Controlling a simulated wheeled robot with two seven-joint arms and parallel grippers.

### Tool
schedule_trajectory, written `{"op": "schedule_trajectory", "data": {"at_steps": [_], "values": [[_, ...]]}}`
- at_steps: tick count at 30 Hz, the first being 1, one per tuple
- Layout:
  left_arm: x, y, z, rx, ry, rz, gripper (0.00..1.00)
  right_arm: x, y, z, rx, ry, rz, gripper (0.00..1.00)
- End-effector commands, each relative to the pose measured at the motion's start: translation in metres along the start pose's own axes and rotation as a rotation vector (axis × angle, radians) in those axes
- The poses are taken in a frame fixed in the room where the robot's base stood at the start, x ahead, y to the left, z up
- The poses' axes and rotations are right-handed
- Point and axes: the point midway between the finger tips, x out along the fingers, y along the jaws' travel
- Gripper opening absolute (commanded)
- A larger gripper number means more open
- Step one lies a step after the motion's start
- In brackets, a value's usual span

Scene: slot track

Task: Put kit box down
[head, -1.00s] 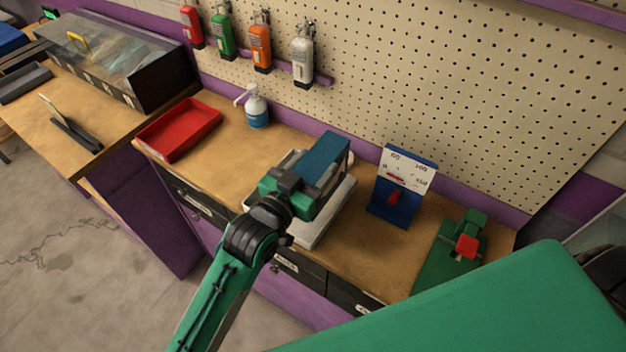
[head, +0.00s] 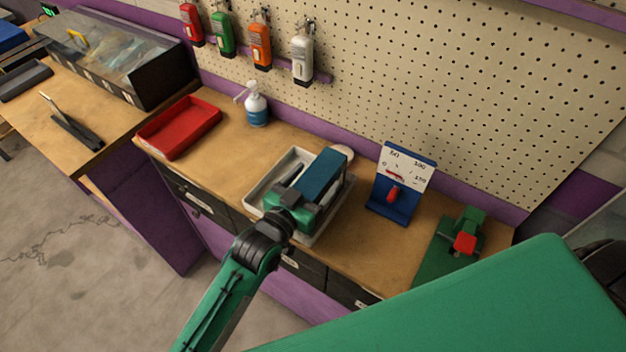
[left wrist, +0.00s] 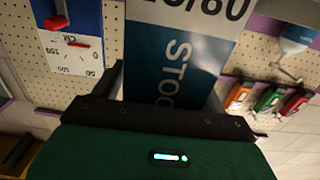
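The kit box, a blue block (head: 326,172) with a white label, is in my left gripper (head: 309,193) over the right part of a pale tray (head: 257,187). The left wrist view shows the box's printed face (left wrist: 175,62) close up, between the dark fingers (left wrist: 165,95), which look shut on it. My green gripper body hides the box's lower part, so I cannot tell whether it touches the tray. My right gripper is not in view.
A blue stand with a dial card (head: 391,205) is right of the tray. A green device with a red block (head: 465,243) stands further right. A red tray (head: 172,135) and a pump bottle (head: 256,108) are to the left. Bare bench lies between them.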

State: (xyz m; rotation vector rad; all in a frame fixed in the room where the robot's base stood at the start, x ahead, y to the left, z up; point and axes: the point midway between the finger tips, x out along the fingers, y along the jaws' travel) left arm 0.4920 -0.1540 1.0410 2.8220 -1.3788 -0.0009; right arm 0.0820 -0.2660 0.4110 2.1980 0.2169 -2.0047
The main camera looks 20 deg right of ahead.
Motion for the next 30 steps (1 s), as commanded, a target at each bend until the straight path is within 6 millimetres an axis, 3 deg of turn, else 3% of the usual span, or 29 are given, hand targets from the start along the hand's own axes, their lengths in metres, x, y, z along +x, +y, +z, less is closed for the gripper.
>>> {"op": "schedule_trajectory", "data": {"at_steps": [11, 24, 30], "values": [[-0.005, 0.000, -0.001, 0.000, 0.000, 0.000, 0.74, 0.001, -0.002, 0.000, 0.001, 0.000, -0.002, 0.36], [-0.088, 0.000, 0.001, 0.000, -0.002, -0.001, 0.74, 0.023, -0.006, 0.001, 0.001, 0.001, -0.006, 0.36], [-0.113, 0.000, -0.001, 0.000, -0.001, 0.000, 0.74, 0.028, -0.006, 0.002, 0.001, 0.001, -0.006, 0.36]]}}
